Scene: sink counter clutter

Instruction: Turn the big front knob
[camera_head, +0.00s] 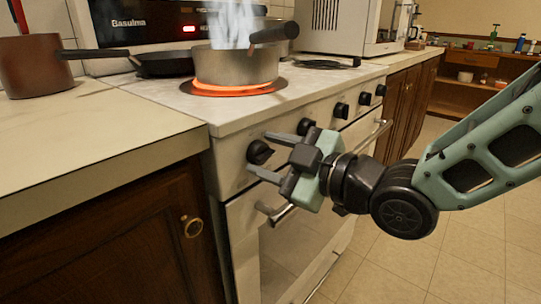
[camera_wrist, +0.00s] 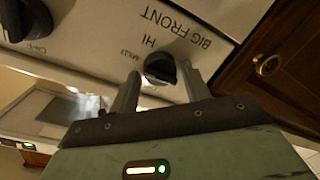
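The big front knob (camera_head: 260,152) is a black knob at the left end of the stove's front panel. In the wrist view the knob (camera_wrist: 160,68) sits beneath the printed words "BIG FRONT", with "HI" and "MED" beside it. My gripper (camera_head: 259,155) is open, with its two grey fingers reaching toward the panel. In the wrist view the fingers of my gripper (camera_wrist: 162,82) lie on either side of the knob, with a gap visible to the right finger. I cannot tell whether the left finger touches it.
A steaming pot (camera_head: 235,65) stands on a glowing red burner (camera_head: 210,90). A black pan (camera_head: 172,64) is behind it. Several other knobs (camera_head: 341,110) run along the panel. The oven handle (camera_head: 283,213) is just below my gripper. A wooden cabinet (camera_head: 120,240) is at left.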

